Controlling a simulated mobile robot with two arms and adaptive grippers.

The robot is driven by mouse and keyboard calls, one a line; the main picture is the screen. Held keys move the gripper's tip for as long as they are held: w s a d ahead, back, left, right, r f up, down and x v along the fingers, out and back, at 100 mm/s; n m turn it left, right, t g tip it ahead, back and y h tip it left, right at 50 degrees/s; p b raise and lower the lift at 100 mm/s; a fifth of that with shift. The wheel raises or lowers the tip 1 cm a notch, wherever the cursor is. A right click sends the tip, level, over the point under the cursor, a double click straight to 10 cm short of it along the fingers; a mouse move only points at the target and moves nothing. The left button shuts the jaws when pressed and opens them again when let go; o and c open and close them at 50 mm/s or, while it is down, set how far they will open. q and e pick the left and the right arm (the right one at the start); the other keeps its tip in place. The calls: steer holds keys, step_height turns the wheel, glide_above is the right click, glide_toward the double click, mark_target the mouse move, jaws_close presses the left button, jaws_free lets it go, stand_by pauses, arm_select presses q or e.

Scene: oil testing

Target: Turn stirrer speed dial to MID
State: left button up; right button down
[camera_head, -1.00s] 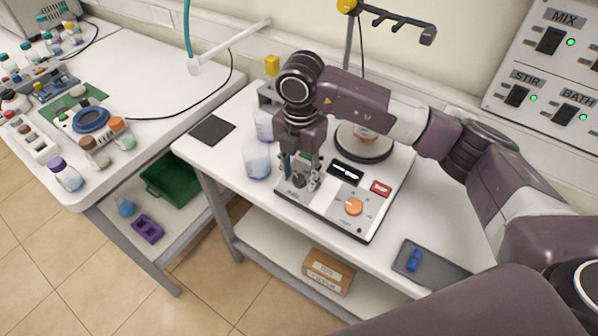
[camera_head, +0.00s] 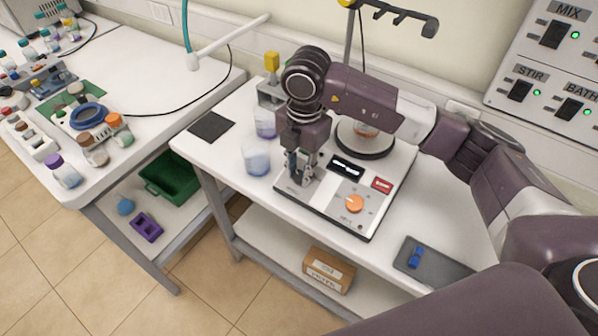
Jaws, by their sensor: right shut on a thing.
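The stirrer (camera_head: 331,208) is a white box with a dark front edge on the white table. It has a round plate (camera_head: 365,147) at the back, a dark display (camera_head: 346,167), a red switch (camera_head: 382,184) and an orange dial (camera_head: 354,204). My right gripper (camera_head: 298,182) points down over the left part of the stirrer's panel. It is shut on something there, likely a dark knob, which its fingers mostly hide. I cannot read the dial markings or tell where that knob points. My left gripper is not in view.
Two beakers, one in front (camera_head: 257,158) and one behind (camera_head: 265,123), stand left of the stirrer. A dark mat (camera_head: 211,127) lies at the table's left. A grey tray (camera_head: 440,266) with a blue item is at front right. A stand (camera_head: 392,16) rises behind.

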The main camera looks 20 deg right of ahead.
steer(key=m+b, duration=0.1)
steer(key=m, duration=0.1)
steer(key=m+t+b, duration=0.1)
steer(key=m+b, duration=0.1)
steer(key=m+t+b, duration=0.1)
steer(key=b, duration=0.1)
steer(key=shift+s+f+m+y, duration=0.2)
steer(key=shift+f+m+y, duration=0.1)
steer(key=shift+m, duration=0.1)
steer(key=m+t+b, duration=0.1)
steer(key=m+b, duration=0.1)
steer(key=b, duration=0.1)
steer(key=shift+r+m, duration=0.1)
steer(key=shift+m, duration=0.2)
steer(key=shift+r+m+t+b, duration=0.15)
steer(key=shift+m+t+b, duration=0.25)
steer(key=shift+m, duration=0.3)
steer(key=c, duration=1.7)
jaws_free()
steer(key=shift+s, duration=0.1)
steer(key=shift+o, duration=0.2)
steer(key=v, duration=0.7)
steer(key=shift+r, duration=0.3)
steer(key=shift+a, duration=0.15)
